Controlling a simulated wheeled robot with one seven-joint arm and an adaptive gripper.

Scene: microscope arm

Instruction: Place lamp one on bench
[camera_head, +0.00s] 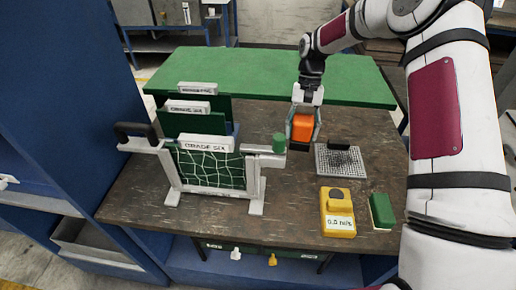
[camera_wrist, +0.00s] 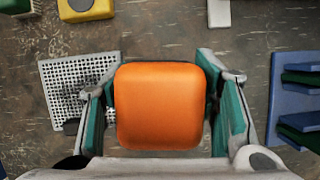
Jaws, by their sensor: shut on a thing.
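My gripper (camera_head: 303,128) is shut on an orange rounded block (camera_head: 302,126), the only thing that fits lamp one; no label shows on it. In the wrist view the block (camera_wrist: 160,105) sits between the two green-padded fingers, its flat top facing the camera. A dark part shows under it in the head view. It is over the middle of the bench (camera_head: 290,210), a worn dark wooden top. I cannot tell whether its underside touches the wood.
A perforated plate (camera_head: 325,169) lies to the right of the gripper. A yellow meter (camera_head: 338,226) and a green-and-white block (camera_head: 381,210) lie nearer. A raised green shelf (camera_head: 250,70) spans the back.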

